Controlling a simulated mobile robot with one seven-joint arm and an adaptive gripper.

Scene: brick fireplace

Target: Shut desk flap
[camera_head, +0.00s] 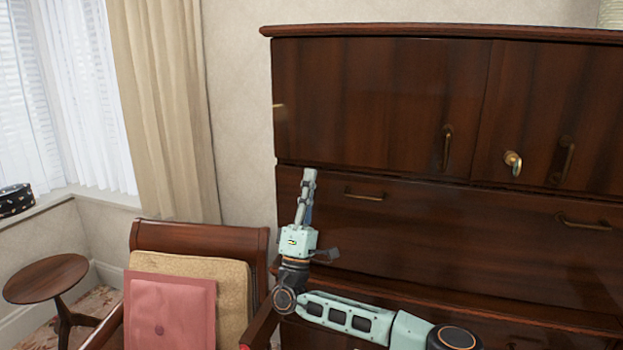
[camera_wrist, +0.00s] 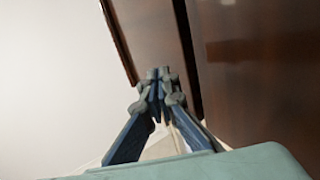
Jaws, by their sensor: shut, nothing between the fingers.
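The desk flap (camera_head: 430,235) is the wide dark wooden panel below the upper doors of the cabinet, with two brass handles on it. It looks upright or nearly so; I cannot tell whether its top edge is fully flush. My gripper (camera_head: 309,173) points upward at the flap's upper left corner, in front of it in the picture. Its fingers are closed together and empty. In the wrist view the fingertips (camera_wrist: 159,76) point toward dark wood panels, with a dark gap between the panels. Contact between fingers and wood cannot be told.
Upper cabinet doors (camera_head: 380,100) are closed, with a key-like brass piece (camera_head: 513,160) on the right one. An armchair (camera_head: 195,238) with cushions stands close at left. A small round table (camera_head: 45,278) is farther left by the window.

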